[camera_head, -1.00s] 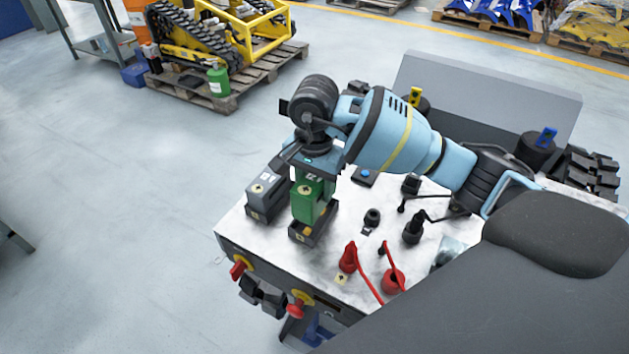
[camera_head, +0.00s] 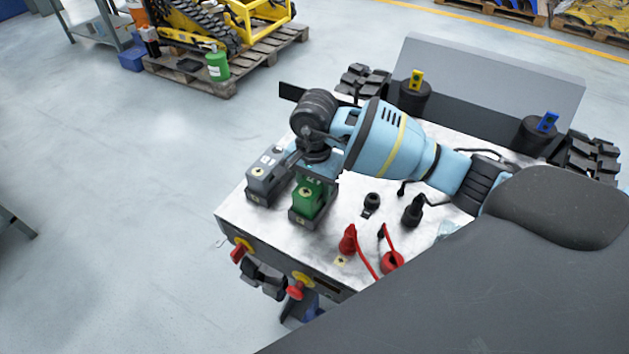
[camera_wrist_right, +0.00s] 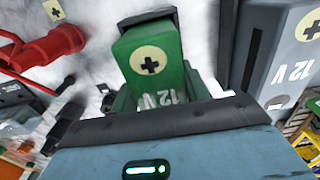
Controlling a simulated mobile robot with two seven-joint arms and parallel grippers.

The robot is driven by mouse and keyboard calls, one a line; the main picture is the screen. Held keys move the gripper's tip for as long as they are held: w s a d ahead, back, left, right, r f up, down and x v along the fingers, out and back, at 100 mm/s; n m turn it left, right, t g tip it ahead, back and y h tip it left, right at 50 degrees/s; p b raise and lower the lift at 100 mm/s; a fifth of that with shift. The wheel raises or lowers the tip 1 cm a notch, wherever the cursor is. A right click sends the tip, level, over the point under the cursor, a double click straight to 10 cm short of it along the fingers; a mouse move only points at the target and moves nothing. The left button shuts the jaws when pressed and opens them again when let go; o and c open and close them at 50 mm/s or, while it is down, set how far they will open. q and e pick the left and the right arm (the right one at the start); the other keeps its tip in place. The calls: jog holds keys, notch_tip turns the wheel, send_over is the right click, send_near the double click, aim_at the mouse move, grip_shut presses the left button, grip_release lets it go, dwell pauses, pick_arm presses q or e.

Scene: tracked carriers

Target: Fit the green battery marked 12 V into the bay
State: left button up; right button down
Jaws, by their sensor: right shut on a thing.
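The green battery (camera_head: 309,199) marked 12 V stands upright with its lower end inside the black bay (camera_head: 296,219) on the pale carrier deck. I cannot tell whether it rests fully on the bay's floor. My right gripper (camera_head: 318,172) is above it, shut on its upper part; the fingers are mostly hidden by the wrist. In the right wrist view the green battery (camera_wrist_right: 150,55) shows its plus mark and 12 V lettering close ahead of the gripper. My left gripper is in no view.
A grey 12 V battery (camera_head: 265,180) stands close on the left, narrowing the room there. Red plugs with cables (camera_head: 348,241) and a black connector (camera_head: 413,211) stand to the right. Red knobs (camera_head: 297,290) stick out of the carrier's front. Black posts (camera_head: 415,97) are at the back.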

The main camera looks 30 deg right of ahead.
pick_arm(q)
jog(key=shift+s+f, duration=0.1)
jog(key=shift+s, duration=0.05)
pick_arm(e)
jog(key=shift+r, duration=0.1)
jog(key=c, duration=1.2)
grip_release()
jog(key=shift+f, duration=0.25)
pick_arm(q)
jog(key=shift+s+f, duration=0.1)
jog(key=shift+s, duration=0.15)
pick_arm(e)
jog(key=o, duration=0.5)
jog(key=shift+r, duration=0.55)
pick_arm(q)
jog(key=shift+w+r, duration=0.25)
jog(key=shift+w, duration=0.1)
pick_arm(e)
notch_tip(320, 180, up, 11)
jog(key=shift+r, duration=0.15)
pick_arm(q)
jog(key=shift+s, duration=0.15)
pick_arm(e)
jog(key=shift+s, duration=0.1)
